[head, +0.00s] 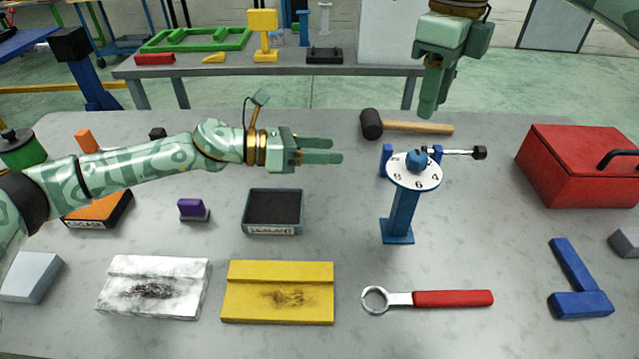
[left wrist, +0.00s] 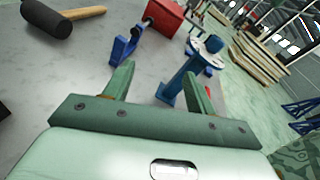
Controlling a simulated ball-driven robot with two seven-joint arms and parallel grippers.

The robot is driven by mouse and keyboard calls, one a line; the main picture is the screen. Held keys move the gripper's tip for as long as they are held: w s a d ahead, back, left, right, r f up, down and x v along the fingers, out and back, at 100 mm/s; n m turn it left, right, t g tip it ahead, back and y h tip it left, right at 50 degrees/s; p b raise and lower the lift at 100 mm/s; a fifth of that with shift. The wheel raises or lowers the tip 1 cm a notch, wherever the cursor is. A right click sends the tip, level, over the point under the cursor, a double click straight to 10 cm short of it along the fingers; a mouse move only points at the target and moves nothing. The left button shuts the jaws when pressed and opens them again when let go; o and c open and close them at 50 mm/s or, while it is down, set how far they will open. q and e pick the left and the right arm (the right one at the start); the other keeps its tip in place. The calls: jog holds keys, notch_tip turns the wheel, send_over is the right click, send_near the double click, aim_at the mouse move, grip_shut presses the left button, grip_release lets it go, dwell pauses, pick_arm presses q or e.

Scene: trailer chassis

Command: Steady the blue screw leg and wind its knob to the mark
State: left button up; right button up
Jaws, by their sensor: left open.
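The blue screw leg (head: 400,212) stands upright on the grey table, right of centre. A white numbered dial (head: 425,180) with a blue hub (head: 417,160) sits on top. A rod runs right from it to a black knob (head: 480,152). My left gripper (head: 338,151) is open and empty, left of the leg and apart from it, its fingers pointing right. In the left wrist view the leg (left wrist: 178,78) shows beyond and between the open fingers. My right gripper (head: 431,105) points down above the mallet, behind the leg; its finger gap is not clear.
A mallet (head: 425,129) lies behind the leg and a red toolbox (head: 570,180) stands to the right. A red-handled ring wrench (head: 450,299) and a blue angled block (head: 580,303) lie in front. A dark tray (head: 272,231) is below my left gripper.

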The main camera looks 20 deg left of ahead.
aim_at(395, 204)
pick_arm(q)
jog(key=s+d+f+m+g, duration=0.2)
jog(key=s+f+m+g, duration=0.1)
jog(key=s+m, duration=0.3)
jog(key=shift+n, duration=0.4)
jog(key=x, duration=1.6)
jog(key=shift+s+f, duration=0.2)
